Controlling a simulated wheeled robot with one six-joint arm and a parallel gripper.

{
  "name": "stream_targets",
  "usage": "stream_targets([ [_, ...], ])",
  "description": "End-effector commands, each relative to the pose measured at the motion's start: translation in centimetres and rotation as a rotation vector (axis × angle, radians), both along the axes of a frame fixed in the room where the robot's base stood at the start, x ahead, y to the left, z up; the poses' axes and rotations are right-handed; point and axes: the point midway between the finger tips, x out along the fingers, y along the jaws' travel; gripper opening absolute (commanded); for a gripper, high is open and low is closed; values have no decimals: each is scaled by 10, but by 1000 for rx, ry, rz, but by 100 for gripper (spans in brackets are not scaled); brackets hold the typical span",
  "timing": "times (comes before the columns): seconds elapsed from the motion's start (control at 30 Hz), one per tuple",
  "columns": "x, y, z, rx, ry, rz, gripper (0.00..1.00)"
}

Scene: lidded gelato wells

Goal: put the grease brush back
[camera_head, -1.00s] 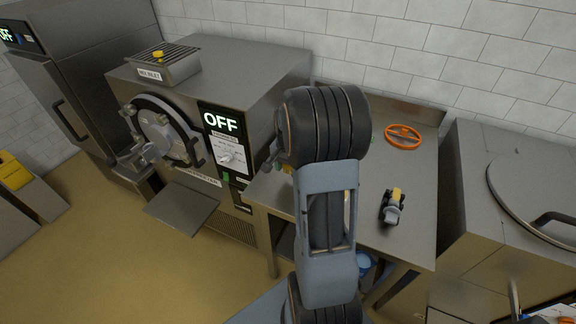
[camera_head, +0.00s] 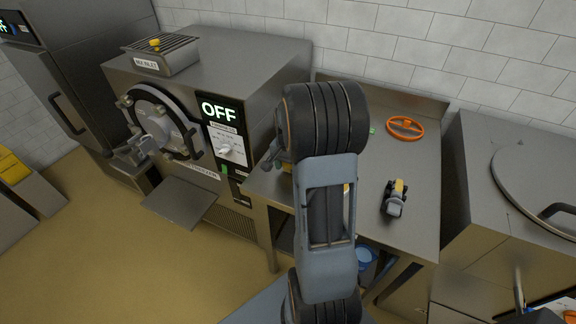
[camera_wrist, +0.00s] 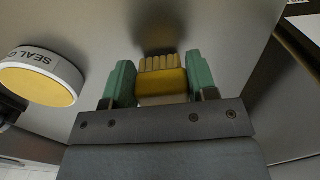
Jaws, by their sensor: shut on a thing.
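The grease brush (camera_wrist: 163,84) shows in the wrist view as a yellow block with a row of pale yellow bristles. It sits between the two green fingertips of my gripper (camera_wrist: 159,77), which is shut on it. The bristles point away from the wrist, over a grey steel surface with a dark shadow below them. I cannot tell whether they touch it. A round white container (camera_wrist: 42,77) with a yellow face and lettering starting "SEAL G" is left of the brush, apart from it. In the head view my arm hides most of the gripper and the brush.
The steel table (camera_head: 375,228) carries an orange ring (camera_head: 405,127) at the back and a dark, yellow-topped object (camera_head: 395,197) to the right. The machine (camera_head: 222,57) reading OFF stands left, a round-lidded cabinet (camera_head: 500,150) right. Bare table lies between ring and dark object.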

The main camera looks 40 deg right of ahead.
Motion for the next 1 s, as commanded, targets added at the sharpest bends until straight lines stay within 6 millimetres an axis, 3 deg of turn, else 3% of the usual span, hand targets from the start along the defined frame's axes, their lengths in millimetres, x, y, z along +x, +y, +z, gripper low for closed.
stream_targets([
  [0.5,0,0,-8,0,0,0,19],
  [0.53,0,0,-8,0,0,0,54],
  [0.6,0,0,-8,0,0,0,60],
  [1.0,0,0,-8,0,0,0,64],
])
